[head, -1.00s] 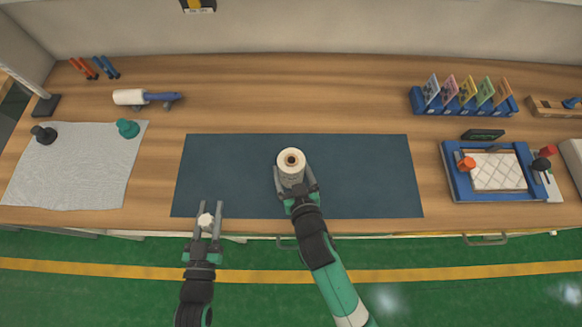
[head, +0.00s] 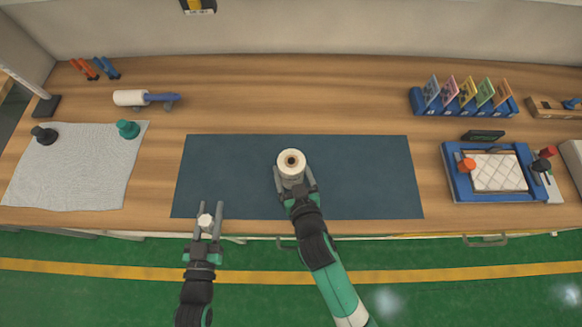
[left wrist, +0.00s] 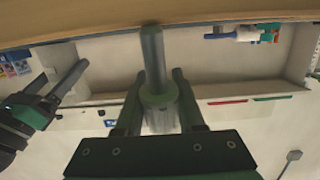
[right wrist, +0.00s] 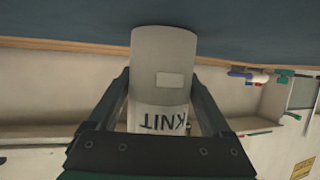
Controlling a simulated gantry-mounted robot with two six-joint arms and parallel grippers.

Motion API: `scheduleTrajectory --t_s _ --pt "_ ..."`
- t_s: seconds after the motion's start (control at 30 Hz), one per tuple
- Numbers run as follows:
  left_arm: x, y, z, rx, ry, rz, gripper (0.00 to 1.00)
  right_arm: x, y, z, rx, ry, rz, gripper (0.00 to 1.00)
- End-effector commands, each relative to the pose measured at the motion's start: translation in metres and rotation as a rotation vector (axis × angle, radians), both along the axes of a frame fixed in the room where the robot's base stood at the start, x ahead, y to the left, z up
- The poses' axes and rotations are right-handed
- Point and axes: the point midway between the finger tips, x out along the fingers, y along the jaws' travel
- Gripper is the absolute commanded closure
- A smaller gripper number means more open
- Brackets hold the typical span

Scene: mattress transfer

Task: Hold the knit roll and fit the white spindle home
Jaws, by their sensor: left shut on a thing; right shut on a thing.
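The knit roll (head: 291,159) stands upright on the dark blue mat, with the open hole of its core facing up. My right gripper (head: 294,182) is shut on it from the front. In the right wrist view the roll (right wrist: 162,75) shows its KNIT label between the fingers.
The blue mat (head: 235,185) is otherwise clear. A grey cloth (head: 75,170) with black and teal knobs lies at left, and a white hand roller (head: 130,97) behind it. A blue tray (head: 452,180) and a blue card rack (head: 460,106) stand at right.

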Motion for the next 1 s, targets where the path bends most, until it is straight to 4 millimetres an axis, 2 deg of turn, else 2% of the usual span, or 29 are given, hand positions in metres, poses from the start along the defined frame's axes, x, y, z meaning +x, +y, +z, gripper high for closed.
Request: scheduleTrajectory --t_s 0.03,0.53,0.67,0.8,0.87,1.0 --pt "-0.016 0.001 -0.055 0.003 0.179 0.002 1.00 0.000 0.000 -0.004 0.000 0.000 0.000 0.66" --pt "-0.015 0.000 -0.053 0.002 0.177 -0.002 1.00 0.000 0.000 -0.004 0.000 0.000 0.000 0.66" --pt "-0.013 -0.006 -0.042 0.002 0.163 -0.030 1.00 0.000 0.000 -0.004 0.000 -0.001 0.000 0.66" --pt "-0.006 -0.022 -0.006 0.004 0.119 -0.087 1.00 0.000 0.000 -0.003 0.000 -0.001 0.000 0.66" --pt "0.008 -0.031 0.010 0.006 0.090 -0.108 1.00 0.000 0.000 -0.003 0.000 0.000 0.000 0.66" --pt "0.047 -0.058 0.038 0.004 0.031 -0.169 1.00 -0.001 -0.001 -0.004 -0.002 0.005 -0.001 0.66"
